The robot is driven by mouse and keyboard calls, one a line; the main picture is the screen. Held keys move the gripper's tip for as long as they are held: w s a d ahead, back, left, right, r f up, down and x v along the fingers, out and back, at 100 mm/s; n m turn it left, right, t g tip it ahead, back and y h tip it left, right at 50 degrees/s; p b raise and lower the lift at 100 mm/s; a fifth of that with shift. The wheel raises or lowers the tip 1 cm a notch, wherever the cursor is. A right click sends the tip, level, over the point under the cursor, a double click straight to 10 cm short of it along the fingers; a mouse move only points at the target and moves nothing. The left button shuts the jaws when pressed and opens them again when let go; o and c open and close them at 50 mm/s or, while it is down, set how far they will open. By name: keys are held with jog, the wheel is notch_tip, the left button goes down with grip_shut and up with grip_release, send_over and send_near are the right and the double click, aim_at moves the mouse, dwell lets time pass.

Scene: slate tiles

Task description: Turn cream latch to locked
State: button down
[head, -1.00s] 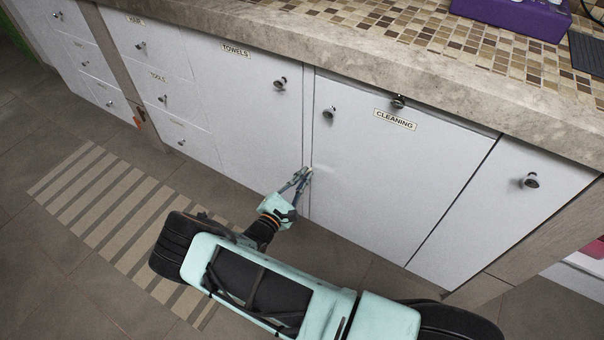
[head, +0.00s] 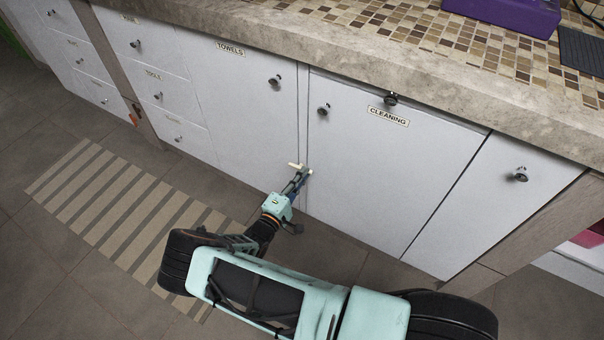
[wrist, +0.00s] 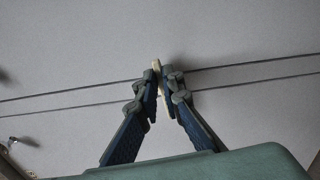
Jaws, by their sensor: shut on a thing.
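The cream latch (head: 293,165) is a small pale bar low on the cabinet front, at the seam between the TOWELS door (head: 240,110) and the CLEANING door (head: 370,180). In the head view it lies roughly level across the seam, its left end sticking out past my fingers. My gripper (head: 301,172) is at the latch. In the wrist view, my gripper (wrist: 158,88) is shut on the latch (wrist: 156,66), whose pale edge shows between the fingertips and crosses the dark seam lines. The fingers hide part of the latch.
Round dark knobs (head: 323,109) stick out near the tops of the doors. The stone counter edge (head: 330,50) overhangs above. A striped mat (head: 110,205) lies on the tiled floor at left.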

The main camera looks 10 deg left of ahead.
jog(key=shift+f+m, duration=0.1)
jog(key=shift+m, duration=0.4)
jog(key=c, duration=2.1)
grip_release()
jog(key=v, duration=1.2)
